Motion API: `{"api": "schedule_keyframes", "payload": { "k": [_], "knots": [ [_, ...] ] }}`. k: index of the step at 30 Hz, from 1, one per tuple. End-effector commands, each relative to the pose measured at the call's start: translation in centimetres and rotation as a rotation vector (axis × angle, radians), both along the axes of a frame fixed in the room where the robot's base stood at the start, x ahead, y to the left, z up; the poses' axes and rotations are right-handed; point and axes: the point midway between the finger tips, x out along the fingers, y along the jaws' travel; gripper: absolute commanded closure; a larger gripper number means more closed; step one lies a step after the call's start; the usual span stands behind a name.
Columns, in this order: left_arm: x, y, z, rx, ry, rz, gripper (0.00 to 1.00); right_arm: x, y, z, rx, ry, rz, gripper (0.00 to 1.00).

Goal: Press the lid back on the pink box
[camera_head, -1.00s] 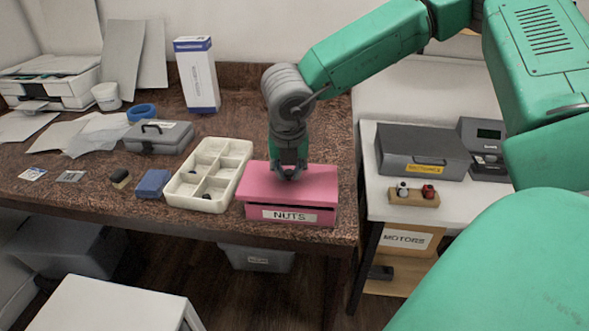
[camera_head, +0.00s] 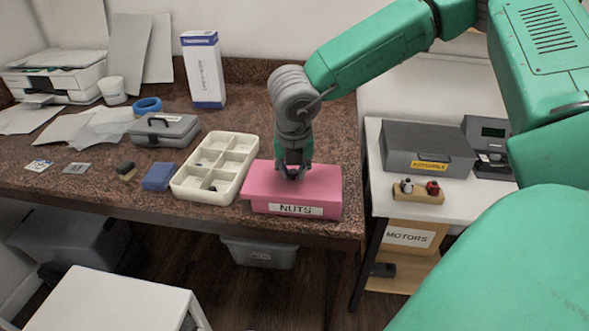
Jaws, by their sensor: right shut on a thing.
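The pink box (camera_head: 262,205) labelled NUTS stands at the front right edge of the brown work table. Its pink lid (camera_head: 325,180) lies on top, flat, with no dark gap showing along the front. My right gripper (camera_head: 293,172) points straight down onto the middle of the lid. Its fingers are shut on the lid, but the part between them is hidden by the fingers. My left gripper is not in view.
A cream compartment tray (camera_head: 233,139) stands close on the box's left, with a blue block (camera_head: 158,177) beyond it. To the right, past a gap, a white table (camera_head: 450,203) bears a grey case (camera_head: 425,147) and a small wooden holder (camera_head: 418,195).

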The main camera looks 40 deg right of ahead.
Motion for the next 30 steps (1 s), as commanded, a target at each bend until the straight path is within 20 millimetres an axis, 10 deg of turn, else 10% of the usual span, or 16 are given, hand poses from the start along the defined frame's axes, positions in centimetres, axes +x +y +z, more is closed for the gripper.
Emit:
{"api": "schedule_keyframes", "payload": {
  "k": [30],
  "knots": [
    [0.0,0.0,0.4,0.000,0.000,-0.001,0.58,-0.1,0.6,0.2,0.005,0.000,-0.002,1.00]
  ]
}}
